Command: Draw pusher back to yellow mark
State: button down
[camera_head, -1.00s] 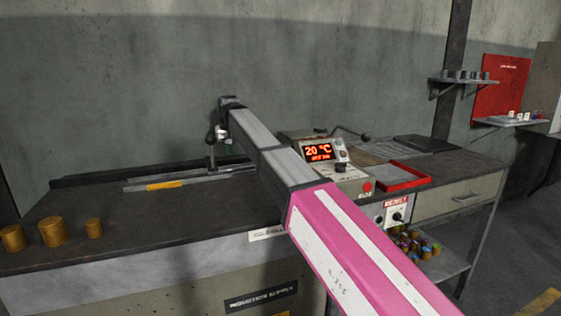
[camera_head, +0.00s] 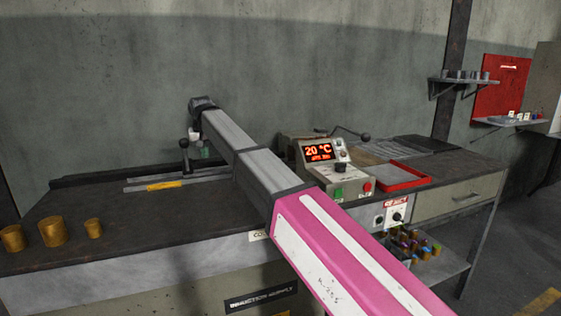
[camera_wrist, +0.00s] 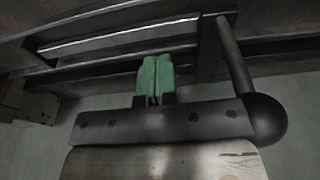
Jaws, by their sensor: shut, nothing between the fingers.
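The pusher's upright handle (camera_head: 186,158), a dark rod with a black ball on top, stands over the metal rail on the bench. The yellow mark (camera_head: 163,185) lies on the rail's near side, a little left of and nearer than the handle's foot. In the wrist view the handle's rod (camera_wrist: 236,58) and ball are on the right. My gripper (camera_wrist: 155,68) has its green fingers shut together, empty, left of the rod with a gap. The ball overlaps the end of my gripper's dark body; I cannot tell if they touch. The yellow mark is not visible there.
Several brass-coloured cylinders (camera_head: 52,232) stand at the bench's left end. A control box (camera_head: 330,165) reading 20 °C and a red tray (camera_head: 403,177) are to the right. My arm crosses above the bench. The bench's left middle is clear.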

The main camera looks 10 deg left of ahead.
jog(key=shift+s+a, duration=0.75)
jog(key=shift+a, duration=0.5)
jog(key=shift+s+a, duration=0.75)
jog(key=shift+a, duration=0.5)
jog(key=shift+s+a, duration=0.75)
jog(key=shift+a, duration=0.5)
jog(key=shift+w+d, duration=0.35)
jog(key=shift+d, duration=0.25)
jog(key=shift+w+d, duration=0.35)
jog(key=shift+d, duration=0.25)
jog(key=shift+r, duration=6.5)
